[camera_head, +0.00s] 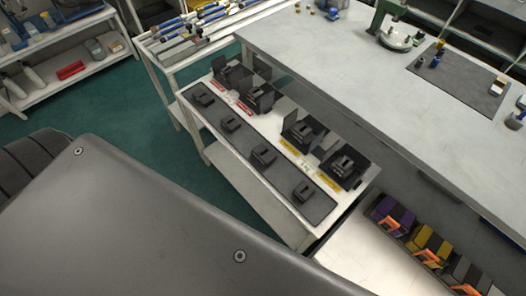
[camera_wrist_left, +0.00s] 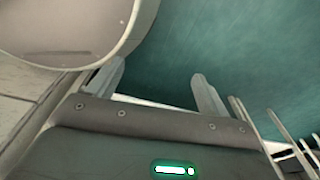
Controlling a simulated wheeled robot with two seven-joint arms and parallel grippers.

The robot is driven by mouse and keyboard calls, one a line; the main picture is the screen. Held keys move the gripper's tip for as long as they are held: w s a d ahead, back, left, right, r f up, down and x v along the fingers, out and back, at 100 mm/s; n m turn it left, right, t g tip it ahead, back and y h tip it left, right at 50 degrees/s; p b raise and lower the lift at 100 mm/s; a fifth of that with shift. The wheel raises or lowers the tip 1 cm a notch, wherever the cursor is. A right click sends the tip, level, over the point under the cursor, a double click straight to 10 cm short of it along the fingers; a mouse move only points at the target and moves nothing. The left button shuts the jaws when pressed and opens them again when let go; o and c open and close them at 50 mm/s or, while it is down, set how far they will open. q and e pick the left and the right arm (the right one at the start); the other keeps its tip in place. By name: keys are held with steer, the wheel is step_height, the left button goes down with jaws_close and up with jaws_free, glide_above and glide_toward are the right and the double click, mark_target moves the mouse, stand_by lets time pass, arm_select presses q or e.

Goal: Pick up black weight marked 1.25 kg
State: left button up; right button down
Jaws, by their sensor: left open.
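Several small black weights lie in a row on a dark mat (camera_head: 283,180) along the front of a white stand in the head view: a far one (camera_head: 203,97), a second (camera_head: 230,123), a third (camera_head: 264,155) and a near one (camera_head: 304,191). More black weights sit in black holders (camera_head: 303,131) behind them, beside red labels (camera_head: 243,108) and yellow labels (camera_head: 325,181). The markings are too small to read, so I cannot tell which is 1.25 kg. My left gripper (camera_wrist_left: 157,88) is open and empty in the left wrist view, with no weight near it. My right gripper is not in view.
A long grey workbench (camera_head: 330,60) stands behind the weights. A white shelf with rods (camera_head: 200,35) is at the back. Green floor (camera_head: 120,110) is open at left. My own grey body covers the lower left.

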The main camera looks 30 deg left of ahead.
arm_select(q)
steer(key=o, duration=0.4)
steer(key=w+d+r+b, duration=0.1)
steer(key=w+r+b, duration=0.1)
steer(key=w, duration=0.5)
steer(key=shift+w+d+t+b, duration=0.15)
steer(key=shift+t+b, duration=0.15)
steer(key=shift+b, duration=0.35)
steer(key=w+r+t+b, duration=0.1)
steer(key=w+r+b, duration=0.3)
steer(key=r, duration=0.6)
steer(key=w+r+t+b, duration=0.1)
steer(key=w+r+b, duration=0.3)
steer(key=r, duration=0.5)
steer(key=m+t+h+b, duration=0.1)
steer(key=t+h, duration=0.3)
steer(key=t, duration=0.4)
glide_toward(263, 154)
steer(key=shift+x, duration=5.4)
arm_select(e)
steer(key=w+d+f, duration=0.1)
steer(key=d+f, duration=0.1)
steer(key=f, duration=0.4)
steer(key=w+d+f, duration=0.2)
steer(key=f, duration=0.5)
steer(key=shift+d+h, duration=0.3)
